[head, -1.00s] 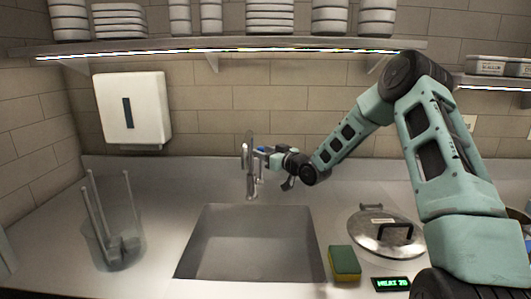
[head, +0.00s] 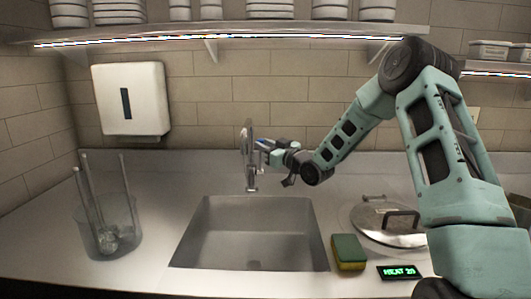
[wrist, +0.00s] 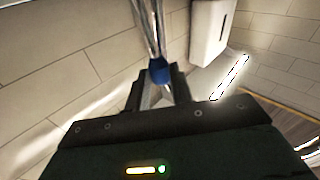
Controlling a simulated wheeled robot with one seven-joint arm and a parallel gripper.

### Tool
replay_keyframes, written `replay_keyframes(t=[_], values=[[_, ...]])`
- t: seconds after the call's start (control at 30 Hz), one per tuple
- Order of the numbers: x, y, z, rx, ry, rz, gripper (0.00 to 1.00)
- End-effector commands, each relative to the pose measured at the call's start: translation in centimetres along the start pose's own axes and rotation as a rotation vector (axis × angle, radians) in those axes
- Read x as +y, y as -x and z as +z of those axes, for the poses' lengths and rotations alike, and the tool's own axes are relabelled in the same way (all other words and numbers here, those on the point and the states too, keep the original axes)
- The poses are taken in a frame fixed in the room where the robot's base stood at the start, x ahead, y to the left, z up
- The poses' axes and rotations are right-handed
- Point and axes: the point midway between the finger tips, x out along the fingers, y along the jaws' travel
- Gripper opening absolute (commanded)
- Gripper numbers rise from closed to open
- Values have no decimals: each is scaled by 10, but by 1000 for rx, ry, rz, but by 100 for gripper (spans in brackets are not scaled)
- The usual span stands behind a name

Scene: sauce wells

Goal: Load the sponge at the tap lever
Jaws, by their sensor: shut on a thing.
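The sponge (head: 348,253), yellow with a green top, lies on the counter at the right front corner of the sink, well apart from my gripper. The tap (head: 248,158) stands upright behind the sink. My gripper (head: 266,149) is at the right side of the tap, at its blue-tipped lever (head: 262,143). In the wrist view my gripper (wrist: 158,88) is shut on the lever, whose blue part (wrist: 160,71) shows between the fingers, with the shiny tap (wrist: 147,25) beyond. The fingertips are small and partly hidden in the head view.
The empty sink (head: 250,235) lies below the tap. A clear container (head: 110,228) with utensils stands at left. A lidded pan (head: 385,222) and a small green-lit display (head: 402,272) are at right. A towel dispenser (head: 128,98) and a shelf (head: 230,36) are on the wall.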

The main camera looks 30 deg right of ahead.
Motion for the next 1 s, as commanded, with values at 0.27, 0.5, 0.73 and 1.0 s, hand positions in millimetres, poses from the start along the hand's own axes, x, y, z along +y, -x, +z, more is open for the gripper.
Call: replay_keyframes(t=[0.27,0.5,0.73,1.0], values=[[0,0,0,3,3,1,0],[0,0,0,3,3,1,45],[0,2,0,2,3,1,45],[0,40,2,0,5,2,45]])
